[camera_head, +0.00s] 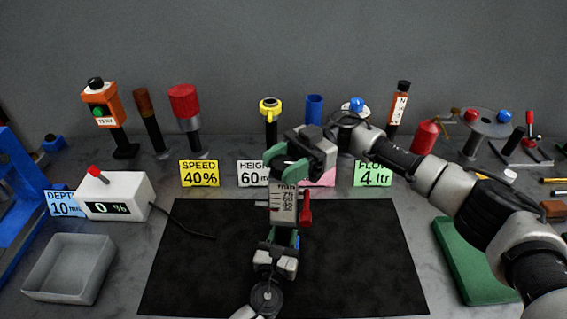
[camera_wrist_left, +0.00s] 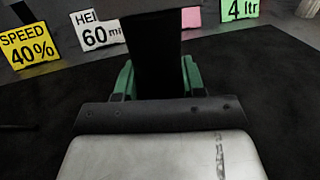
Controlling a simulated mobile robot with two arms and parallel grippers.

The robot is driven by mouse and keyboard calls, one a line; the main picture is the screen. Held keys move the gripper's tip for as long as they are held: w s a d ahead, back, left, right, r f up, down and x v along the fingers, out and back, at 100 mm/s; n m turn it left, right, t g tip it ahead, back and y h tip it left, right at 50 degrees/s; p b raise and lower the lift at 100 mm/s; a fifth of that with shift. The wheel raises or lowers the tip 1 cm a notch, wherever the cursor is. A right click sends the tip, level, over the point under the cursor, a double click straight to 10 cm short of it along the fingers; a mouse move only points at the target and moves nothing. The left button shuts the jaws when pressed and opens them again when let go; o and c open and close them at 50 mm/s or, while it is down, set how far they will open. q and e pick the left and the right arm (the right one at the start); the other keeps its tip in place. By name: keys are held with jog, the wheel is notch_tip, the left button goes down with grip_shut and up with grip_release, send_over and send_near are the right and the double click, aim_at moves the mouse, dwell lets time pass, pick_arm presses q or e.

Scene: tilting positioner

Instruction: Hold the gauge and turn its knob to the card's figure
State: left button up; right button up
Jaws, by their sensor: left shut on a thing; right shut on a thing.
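The gauge (camera_head: 284,204) is upright above the black mat, with a pale numbered scale and a red part on its right side. Its figures are too small to read. My left gripper (camera_head: 280,241) is shut on its lower part; the left wrist view shows a dark body between green fingers (camera_wrist_left: 160,80). My right gripper (camera_head: 290,168) comes from above right and is shut at the gauge's top, hiding the knob. The cards read SPEED 40% (camera_head: 199,173), 60 mm, partly covered, with a HEIGHT heading (camera_head: 253,173), FLOW 4 ltr (camera_head: 374,174) and DEPTH 10 (camera_head: 64,204).
A white box (camera_head: 117,195) with a red lever shows 0 %. Several upright tools line the back. The black mat (camera_head: 190,270) is otherwise clear. A pink card (camera_head: 322,178) is mostly hidden.

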aim_at(283, 162)
jog(key=shift+n+g+h, duration=1.7)
jog(key=shift+g+h, duration=0.1)
jog(key=shift+h, duration=0.2)
jog(key=shift+f, duration=0.1)
jog(key=o, duration=0.9)
jog(key=shift+o, duration=0.2)
notch_tip(283, 162, up, 10)
jog(key=shift+r, duration=0.1)
